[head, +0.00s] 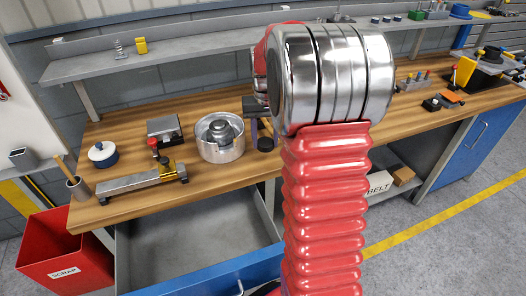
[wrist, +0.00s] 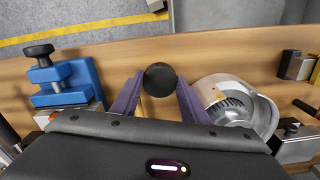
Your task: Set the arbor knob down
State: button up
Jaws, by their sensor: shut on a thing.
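The arbor knob is a round black knob (wrist: 161,79), seen end-on in the wrist view. My gripper (wrist: 159,88) is shut on it, with one purple finger on each side. In the head view the black knob (head: 265,145) shows low beside a purple finger, left of my red arm and over the front part of the wooden bench (head: 120,128). The arm hides most of the gripper there. I cannot tell whether the knob touches the bench top.
A round metal housing (head: 220,148) stands close to the left of the knob; it also shows in the wrist view (wrist: 238,103). A blue clamp-like block (wrist: 66,82) is on the other side. An open drawer (head: 200,255) juts out below the bench, near a red scrap bin (head: 65,255).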

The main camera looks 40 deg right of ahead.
aim_at(265, 142)
jog(key=shift+f, duration=0.45)
jog(key=shift+f, duration=1.85)
jog(key=shift+f, duration=0.1)
jog(key=o, duration=1)
jog(key=shift+o, duration=0.2)
notch_tip(265, 142, up, 12)
jog(key=shift+r, duration=0.15)
